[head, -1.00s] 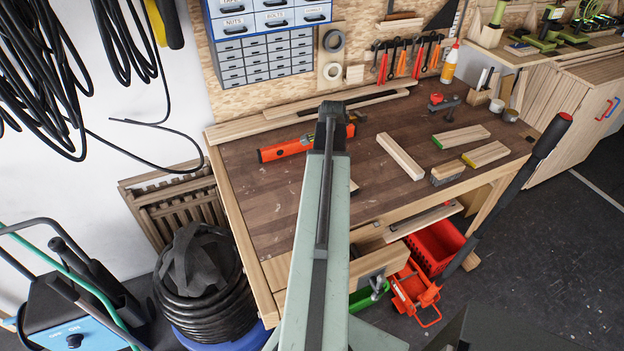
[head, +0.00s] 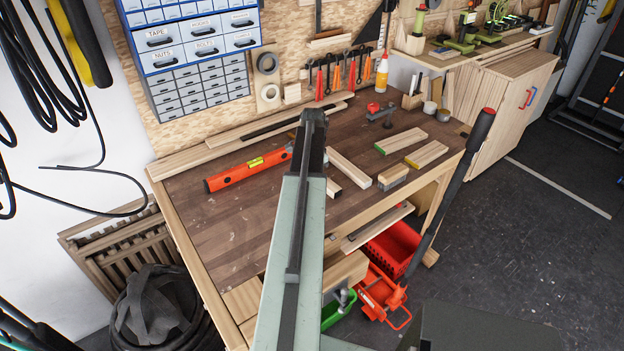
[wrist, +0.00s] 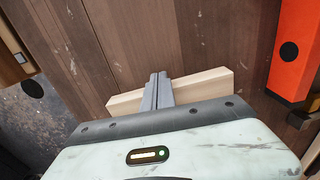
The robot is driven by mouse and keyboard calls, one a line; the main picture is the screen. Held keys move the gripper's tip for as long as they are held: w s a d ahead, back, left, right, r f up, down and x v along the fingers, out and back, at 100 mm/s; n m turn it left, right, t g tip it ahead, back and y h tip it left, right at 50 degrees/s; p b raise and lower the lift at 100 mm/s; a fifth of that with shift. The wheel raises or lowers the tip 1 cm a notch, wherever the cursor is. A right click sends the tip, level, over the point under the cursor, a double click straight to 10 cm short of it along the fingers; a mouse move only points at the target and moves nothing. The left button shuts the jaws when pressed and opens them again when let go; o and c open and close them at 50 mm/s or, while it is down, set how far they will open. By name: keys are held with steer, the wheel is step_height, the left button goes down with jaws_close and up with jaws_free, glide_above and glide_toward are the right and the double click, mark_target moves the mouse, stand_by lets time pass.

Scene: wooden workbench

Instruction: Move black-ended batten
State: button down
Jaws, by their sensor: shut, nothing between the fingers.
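An orange level (head: 240,172) lies left of my arm and shows at the right of the wrist view. Right of my arm are a plain batten (head: 350,167), a green-ended batten (head: 402,141), a yellow-ended batten (head: 428,154) and a grey-and-wood block (head: 392,178). Bare bench lies front left.

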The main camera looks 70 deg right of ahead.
steer(key=w+a, duration=0.1)
steer(key=a, duration=0.1)
steer(key=w+a, duration=0.1)
steer(key=shift+w+a+r, duration=0.1)
steer(key=shift+w+a, duration=0.2)
steer(key=shift+a, duration=0.1)
step_height(320, 180, up, 10)
steer(key=p, duration=1)
steer(key=shift+s+d, duration=0.15)
steer(key=shift+d, duration=0.15)
